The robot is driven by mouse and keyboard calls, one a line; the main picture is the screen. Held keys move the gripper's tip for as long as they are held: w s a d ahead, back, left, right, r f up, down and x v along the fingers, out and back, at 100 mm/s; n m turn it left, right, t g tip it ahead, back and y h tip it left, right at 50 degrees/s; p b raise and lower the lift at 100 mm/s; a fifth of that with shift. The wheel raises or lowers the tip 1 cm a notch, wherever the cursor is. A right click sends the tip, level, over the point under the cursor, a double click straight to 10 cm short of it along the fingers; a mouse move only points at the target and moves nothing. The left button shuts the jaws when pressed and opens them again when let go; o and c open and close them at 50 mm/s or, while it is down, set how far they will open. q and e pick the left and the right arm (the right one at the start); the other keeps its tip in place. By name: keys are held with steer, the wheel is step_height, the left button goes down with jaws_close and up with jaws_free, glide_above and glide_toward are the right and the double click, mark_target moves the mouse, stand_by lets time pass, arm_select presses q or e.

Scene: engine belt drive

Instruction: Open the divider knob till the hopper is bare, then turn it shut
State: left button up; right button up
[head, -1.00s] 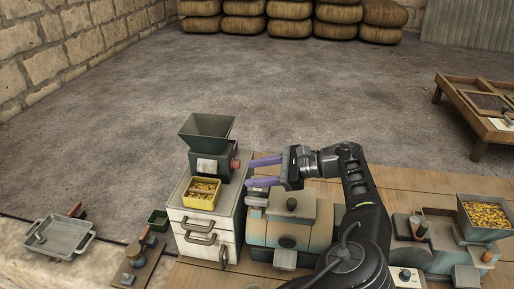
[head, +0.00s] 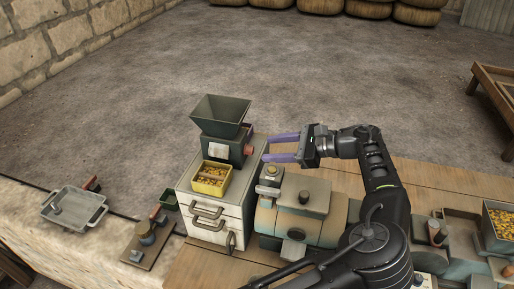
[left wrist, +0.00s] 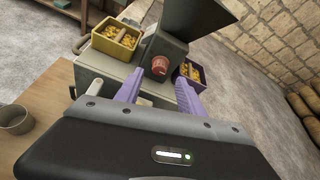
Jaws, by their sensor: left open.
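The dark green hopper (head: 220,112) sits on top of the divider box (head: 222,150). No grain shows on its visible inner walls; its bottom is hard to see. The red divider knob (head: 249,151) sticks out of the box's right side and faces my camera in the left wrist view (left wrist: 160,65). My left gripper (head: 267,149) is open and empty, just right of the knob. In the left wrist view the knob appears between the purple fingers (left wrist: 160,80), with a gap ahead of the tips. A yellow bin (head: 211,187) and a purple bin (left wrist: 190,72) hold yellow grain. My right gripper is out of view.
The divider stands on a white drawer cabinet (head: 214,212). A grey-green machine (head: 290,225) stands right of it. A grain-filled box (head: 499,226) is at far right. A metal tray (head: 74,207) lies at left. A metal cup (left wrist: 15,119) shows in the left wrist view.

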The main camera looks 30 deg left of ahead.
mark_target(253, 150)
arm_select(q)
steer(key=p+x, duration=0.1)
steer(key=x, duration=0.4)
steer(key=shift+s+a+f, duration=0.1)
steer(key=shift+a, duration=0.2)
steer(key=shift+c, duration=0.6)
jaws_close()
